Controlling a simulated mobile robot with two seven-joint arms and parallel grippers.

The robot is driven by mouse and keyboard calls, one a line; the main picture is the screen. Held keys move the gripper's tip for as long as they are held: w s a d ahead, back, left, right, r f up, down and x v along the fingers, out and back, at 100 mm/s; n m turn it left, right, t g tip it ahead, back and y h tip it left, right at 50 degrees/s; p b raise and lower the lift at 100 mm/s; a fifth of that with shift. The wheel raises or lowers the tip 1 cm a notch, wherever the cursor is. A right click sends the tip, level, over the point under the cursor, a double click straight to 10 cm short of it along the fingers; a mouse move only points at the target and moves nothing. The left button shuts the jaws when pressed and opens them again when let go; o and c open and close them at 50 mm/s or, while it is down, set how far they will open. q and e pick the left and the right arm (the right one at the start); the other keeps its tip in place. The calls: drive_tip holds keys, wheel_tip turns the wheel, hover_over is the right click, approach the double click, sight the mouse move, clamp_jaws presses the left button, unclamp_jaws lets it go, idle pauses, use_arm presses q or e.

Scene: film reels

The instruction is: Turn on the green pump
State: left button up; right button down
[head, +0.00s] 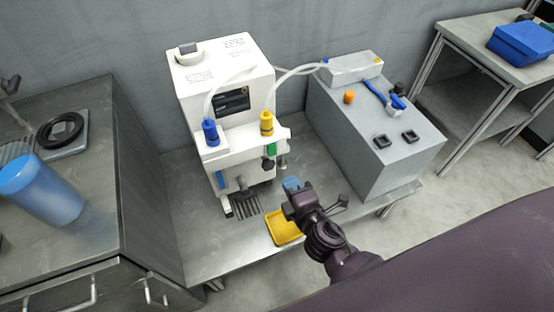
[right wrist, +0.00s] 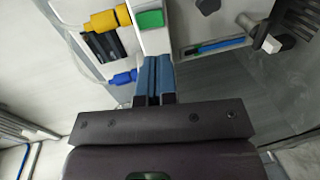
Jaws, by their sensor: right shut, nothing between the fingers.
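The white pump machine (head: 222,85) stands on the steel bench. A green part (head: 271,148) sits on its right side, below the yellow-capped fitting (head: 266,124). In the right wrist view the green part (right wrist: 150,19) is a small block on the white body, just beyond my fingertips. My right gripper (head: 291,184) is below and in front of the machine's right side, apart from the green part in the head view. In the right wrist view its blue fingers (right wrist: 158,62) are shut and empty. Whether the green part is pressed or switched cannot be told. My left gripper is out of view.
A blue-capped fitting (head: 210,132) is on the machine's left. A yellow tray (head: 285,228) lies below my right gripper. A grey box (head: 375,140) with tools on top stands to the right. A blue cup (head: 42,190) is on the left counter.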

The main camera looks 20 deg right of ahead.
sight(273, 155)
drive_tip(key=w+f, duration=0.1)
drive_tip(key=w, duration=0.8)
drive_tip(key=shift+f+b, duration=0.3)
drive_tip(key=shift+f, duration=0.05)
drive_tip(key=shift+w+a, duration=0.1)
drive_tip(key=shift+a, duration=0.05)
drive_tip(key=shift+w, duration=0.2)
